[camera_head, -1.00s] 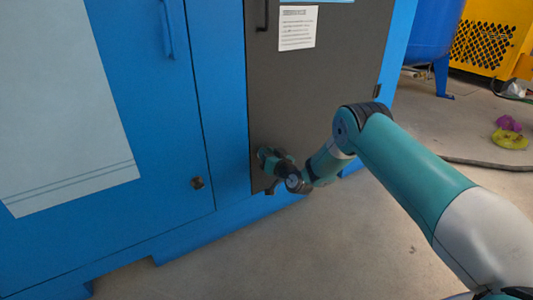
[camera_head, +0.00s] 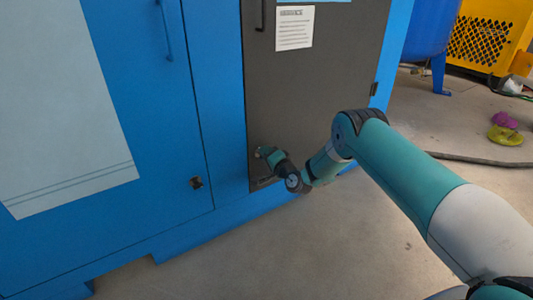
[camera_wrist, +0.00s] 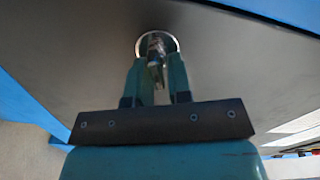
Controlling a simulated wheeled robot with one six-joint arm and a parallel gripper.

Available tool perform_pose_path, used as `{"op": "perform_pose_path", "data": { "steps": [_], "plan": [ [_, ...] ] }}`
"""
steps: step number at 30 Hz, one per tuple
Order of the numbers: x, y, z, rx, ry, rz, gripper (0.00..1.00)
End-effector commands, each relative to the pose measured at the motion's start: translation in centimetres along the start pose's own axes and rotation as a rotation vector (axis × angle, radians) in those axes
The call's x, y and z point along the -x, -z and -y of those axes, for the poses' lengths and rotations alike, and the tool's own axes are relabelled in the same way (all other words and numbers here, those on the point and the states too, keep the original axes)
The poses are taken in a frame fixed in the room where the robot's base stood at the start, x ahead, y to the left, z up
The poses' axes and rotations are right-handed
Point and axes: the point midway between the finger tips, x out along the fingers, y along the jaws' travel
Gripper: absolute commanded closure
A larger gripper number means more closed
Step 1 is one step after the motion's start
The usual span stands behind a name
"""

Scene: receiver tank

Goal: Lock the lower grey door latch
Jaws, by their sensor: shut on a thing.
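The grey door (camera_head: 305,95) is a tall dark panel in the blue cabinet, and it looks closed in the head view. Its lower latch (camera_wrist: 157,45) shows in the wrist view as a metal piece in a round, bright-rimmed fitting. My gripper (camera_wrist: 158,70) is at this latch, with its two teal fingers on either side of the metal piece, shut on it. In the head view my gripper (camera_head: 262,153) is at the lower left of the grey door and hides the latch. The latch's exact angle is hard to tell.
The blue door (camera_head: 130,215) at left has a round dark latch (camera_head: 196,183) and a bar handle (camera_head: 164,30). A dark handle (camera_head: 262,14) is higher on the grey door. Open floor (camera_head: 380,240) lies in front; a hose (camera_head: 480,160) lies at right.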

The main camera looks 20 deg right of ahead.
Motion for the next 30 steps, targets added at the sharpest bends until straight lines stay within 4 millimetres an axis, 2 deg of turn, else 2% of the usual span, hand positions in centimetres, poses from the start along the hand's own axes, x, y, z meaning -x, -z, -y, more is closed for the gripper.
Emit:
{"op": "perform_pose_path", "data": {
  "steps": [6,15,30],
  "plan": [
    [0.05,-0.12,-0.34,-0.175,-0.003,0.002,1.0],
    [0.04,-0.17,-0.52,-0.331,-0.002,0.002,1.0],
    [0.04,-0.2,-0.56,-0.388,-0.002,0.002,1.0]
  ]
}}
